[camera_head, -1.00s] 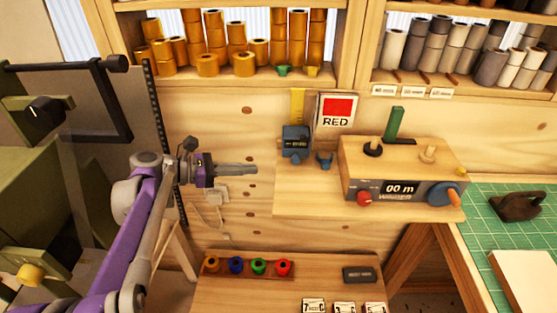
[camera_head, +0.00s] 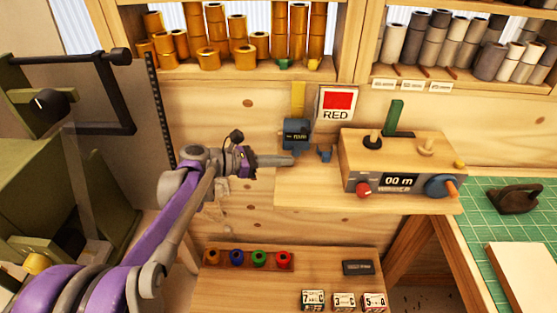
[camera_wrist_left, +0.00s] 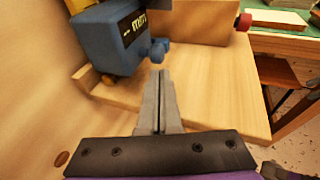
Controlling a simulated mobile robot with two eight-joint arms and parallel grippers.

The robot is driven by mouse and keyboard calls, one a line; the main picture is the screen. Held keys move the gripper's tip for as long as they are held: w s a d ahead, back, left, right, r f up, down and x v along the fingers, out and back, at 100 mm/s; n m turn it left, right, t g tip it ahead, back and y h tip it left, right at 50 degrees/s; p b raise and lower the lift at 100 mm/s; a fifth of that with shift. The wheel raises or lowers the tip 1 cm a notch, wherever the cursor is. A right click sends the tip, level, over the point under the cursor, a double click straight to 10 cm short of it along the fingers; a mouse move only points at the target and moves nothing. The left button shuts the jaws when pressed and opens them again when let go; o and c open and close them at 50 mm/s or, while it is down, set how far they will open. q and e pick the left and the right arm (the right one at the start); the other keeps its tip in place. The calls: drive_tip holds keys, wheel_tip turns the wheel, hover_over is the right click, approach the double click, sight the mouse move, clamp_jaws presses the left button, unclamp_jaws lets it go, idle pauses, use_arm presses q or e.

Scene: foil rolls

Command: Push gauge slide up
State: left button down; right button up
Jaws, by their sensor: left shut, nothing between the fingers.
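The gauge (camera_head: 296,134) is a blue block with a dark display, mounted at a yellow vertical strip (camera_head: 298,97) on the wooden wall. A smaller blue piece (camera_head: 325,155) shows just right of it. In the left wrist view the blue gauge body (camera_wrist_left: 108,37) is at upper left, with a blue knobbed part (camera_wrist_left: 159,51) at its lower right. My left gripper (camera_head: 292,161) is shut and empty, its fingertips just below the gauge. In the left wrist view the closed fingers (camera_wrist_left: 158,75) point at the knobbed part from below; contact cannot be told. My right gripper is not in view.
A red sign (camera_head: 337,104) stands right of the gauge. A wooden counter box (camera_head: 400,160) with knobs sits on the small shelf (camera_head: 310,200). Coloured rolls stand in a rack (camera_head: 247,268) below. A green mat (camera_head: 480,230) lies at right.

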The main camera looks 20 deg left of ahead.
use_arm(q)
drive_tip(key=shift+r, duration=0.1)
wheel_tip(320, 180, up, 10)
drive_tip(key=p, duration=0.5)
drive_tip(key=shift+r, duration=0.15)
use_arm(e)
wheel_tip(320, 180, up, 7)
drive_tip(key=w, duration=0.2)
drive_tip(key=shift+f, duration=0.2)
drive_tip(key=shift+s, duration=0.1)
